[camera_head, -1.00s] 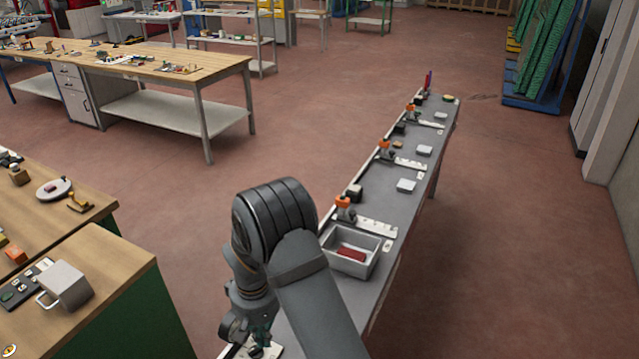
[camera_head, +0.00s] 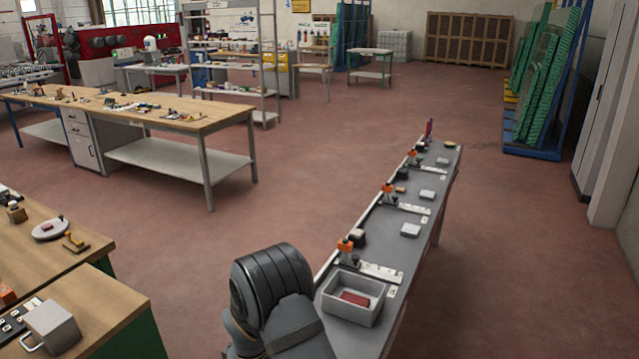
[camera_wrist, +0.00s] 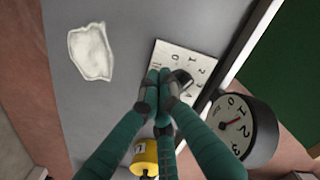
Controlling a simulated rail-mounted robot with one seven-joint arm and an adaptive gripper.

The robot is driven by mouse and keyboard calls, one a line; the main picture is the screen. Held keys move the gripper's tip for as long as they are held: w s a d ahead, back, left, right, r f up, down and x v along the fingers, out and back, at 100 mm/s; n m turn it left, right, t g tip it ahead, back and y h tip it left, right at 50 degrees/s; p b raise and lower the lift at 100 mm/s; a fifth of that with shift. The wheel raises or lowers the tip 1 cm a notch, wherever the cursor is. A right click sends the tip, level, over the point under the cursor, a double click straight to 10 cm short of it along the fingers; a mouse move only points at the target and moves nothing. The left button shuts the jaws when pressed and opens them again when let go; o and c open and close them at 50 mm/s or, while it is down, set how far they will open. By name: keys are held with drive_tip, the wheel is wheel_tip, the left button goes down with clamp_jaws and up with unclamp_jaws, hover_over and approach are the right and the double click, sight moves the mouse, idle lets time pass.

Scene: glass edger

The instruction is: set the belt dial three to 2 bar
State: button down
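In the wrist view a white scale plate (camera_wrist: 190,58) with black numerals lies on the grey belt table. A dark knob or pointer (camera_wrist: 182,77) stands on it. My gripper (camera_wrist: 160,84) has its teal fingers closed together over the plate, tips right beside the dark knob. I cannot tell whether they touch it; the fingers hide part of the plate. A round black gauge (camera_wrist: 237,126) with a red needle stands at the right, its reading not clear to me. In the head view my gripper is out of frame.
A yellow cylinder (camera_wrist: 146,157) is below the fingers, and a crumpled whitish piece (camera_wrist: 91,52) lies to the left. In the head view the long belt table (camera_head: 385,237) carries orange-topped fittings (camera_head: 345,246) and a grey bin (camera_head: 352,312) holding a red block. A wooden workbench (camera_head: 90,300) stands left.

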drive_tip(key=shift+w+a, duration=0.4)
drive_tip(key=shift+a, duration=0.05)
idle(0.9)
drive_tip(key=shift+s+a+f+b, duration=0.1)
drive_tip(key=shift+s+a+b, duration=0.05)
drive_tip(key=shift+b, duration=0.5)
drive_tip(key=shift+s+a+b, duration=0.2)
drive_tip(key=shift+a+b, duration=0.2)
drive_tip(key=shift+b, duration=0.35)
drive_tip(key=shift+s, duration=0.1)
idle(0.5)
drive_tip(key=shift+s+d+b, duration=0.1)
drive_tip(key=shift+s+b, duration=0.15)
drive_tip(key=shift+b, duration=0.1)
drive_tip(key=shift+r, duration=0.2)
drive_tip(key=shift+r+p, duration=2.25)
drive_tip(key=shift+r, duration=0.65)
